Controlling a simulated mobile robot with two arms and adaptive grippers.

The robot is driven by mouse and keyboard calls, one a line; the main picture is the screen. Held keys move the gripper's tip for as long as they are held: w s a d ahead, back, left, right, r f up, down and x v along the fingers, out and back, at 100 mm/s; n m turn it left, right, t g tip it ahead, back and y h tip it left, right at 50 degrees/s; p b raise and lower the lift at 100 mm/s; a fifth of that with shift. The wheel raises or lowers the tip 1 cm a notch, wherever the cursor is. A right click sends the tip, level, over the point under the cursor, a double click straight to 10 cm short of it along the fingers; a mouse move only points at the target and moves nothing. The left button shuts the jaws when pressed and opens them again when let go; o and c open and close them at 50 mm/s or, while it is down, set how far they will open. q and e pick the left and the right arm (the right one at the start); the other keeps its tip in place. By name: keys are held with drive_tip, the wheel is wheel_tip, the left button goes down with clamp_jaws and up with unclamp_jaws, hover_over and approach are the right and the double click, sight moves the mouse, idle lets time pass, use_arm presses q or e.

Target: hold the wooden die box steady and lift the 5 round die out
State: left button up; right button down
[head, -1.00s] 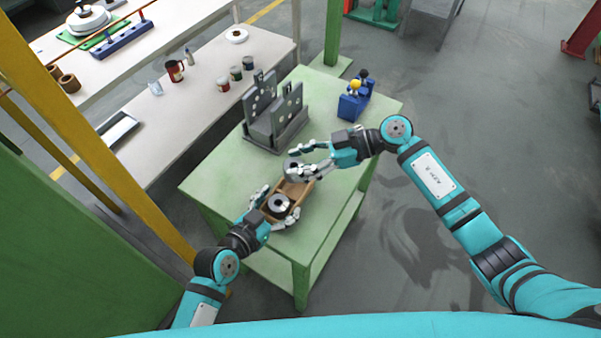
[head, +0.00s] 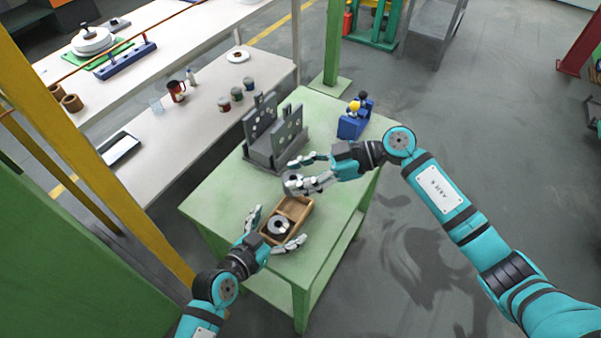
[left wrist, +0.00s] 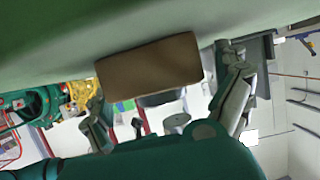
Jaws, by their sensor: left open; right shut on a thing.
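The wooden die box (head: 305,214) lies on the green table, with a dark round die (head: 279,225) in its near compartment and its far compartment looking empty. My left gripper (head: 279,224) is open, its fingers on either side of the box's near end and apart from it. In the left wrist view the box's brown end wall (left wrist: 150,68) shows between the spread fingers (left wrist: 165,103). My right gripper (head: 291,177) is shut on a grey round die (head: 292,184), above the far end of the box. The die is partly hidden by the fingers.
A grey upright stand with holed plates (head: 275,140) stands behind the box on the green table (head: 222,190). A blue holder with yellow and dark knobs (head: 354,122) is at the table's back right. A pale bench (head: 180,140) with cups and cans runs at left.

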use_arm(q)
drive_tip(key=v, duration=1.2)
